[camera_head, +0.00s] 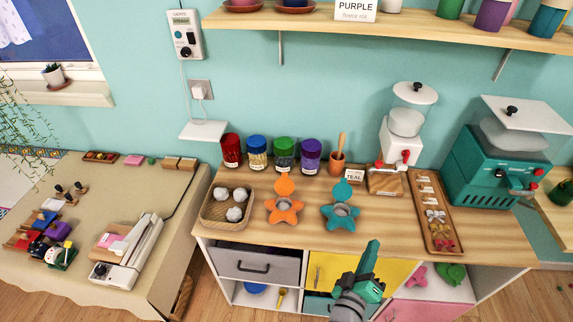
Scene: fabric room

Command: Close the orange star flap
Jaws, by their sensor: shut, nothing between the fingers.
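The orange star (271,215) lies on the wooden counter, left of the teal star (331,221). Its round orange flap (284,187) stands open at the back edge, and the star's round centre is uncovered. The teal star's round flap (342,190) is also open at its back edge. My gripper (373,245) is shut and empty at the front of the counter, right of and nearer than both stars. It touches neither of them.
A wicker tray (205,217) with white balls sits left of the orange star. Several coloured jars (257,154) and a wooden pot (337,161) stand behind. A long wooden tray (448,247) and dispensers (400,143) are to the right. Counter before the stars is clear.

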